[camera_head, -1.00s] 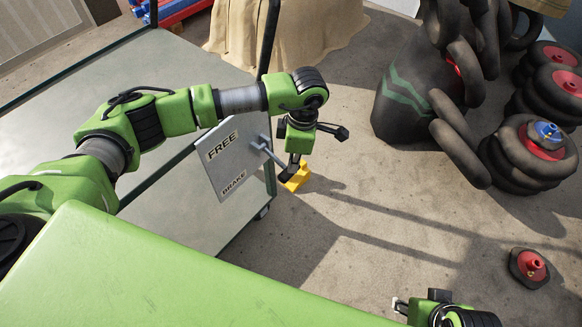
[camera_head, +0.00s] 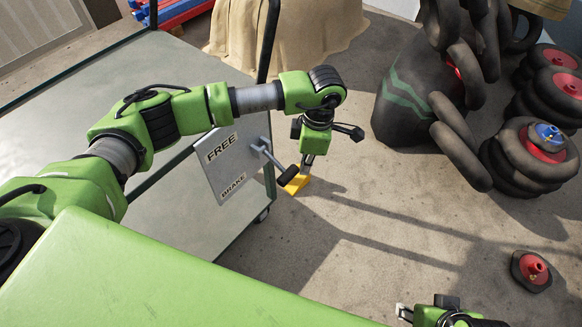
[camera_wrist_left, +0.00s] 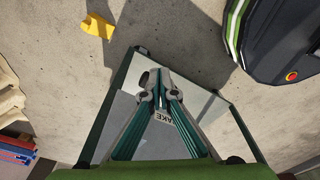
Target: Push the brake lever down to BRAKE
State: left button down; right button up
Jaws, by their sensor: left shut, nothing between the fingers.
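The grey plate (camera_head: 212,168) on the side of the cart reads FREE at its upper end and BRAKE at its lower end. The brake lever (camera_head: 287,176) sticks out from the plate's right side, with a grey shaft and a dark grip slanting down to the right. My left gripper (camera_head: 305,167) is shut and empty, just right of the dark grip, with a small gap seeming to show. In the left wrist view its closed fingers (camera_wrist_left: 161,76) lie over the plate's BRAKE end (camera_wrist_left: 165,125); the lever cannot be made out there. My right gripper (camera_head: 402,312) is partly cut off at the bottom edge.
The cart's dark upright post (camera_head: 268,40) stands behind my left arm. Black tyres and red-hubbed wheels (camera_head: 545,150) crowd the right.

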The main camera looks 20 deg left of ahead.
pick_arm(q)
notch_tip(320, 180, up, 12)
jog(key=d, duration=0.1)
jog(key=shift+w+f, duration=0.2)
dwell(0.4)
